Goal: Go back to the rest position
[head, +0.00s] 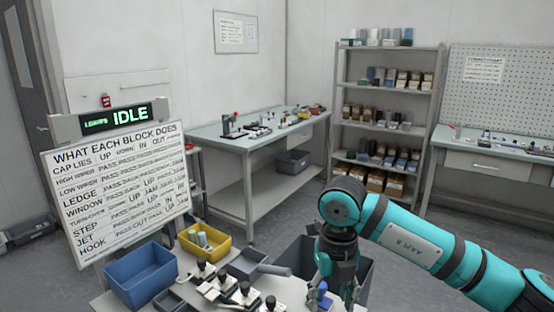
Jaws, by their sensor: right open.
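My right gripper (337,290) hangs at the lower middle right of the head view, at the end of my teal and black right arm. Its fingers point down and stand apart. A small blue piece (319,290) shows at its left finger; I cannot tell whether they touch. The gripper is over the near right part of the work table (105,303). My left gripper is not in the view.
A blue bin (141,272) and a yellow bin (205,243) with pale cylinders stand on the left. Several black-knobbed blocks (243,290) sit mid-table. A dark bin (296,256) is behind the gripper. A sign board (118,185) and "IDLE" display (118,118) stand left.

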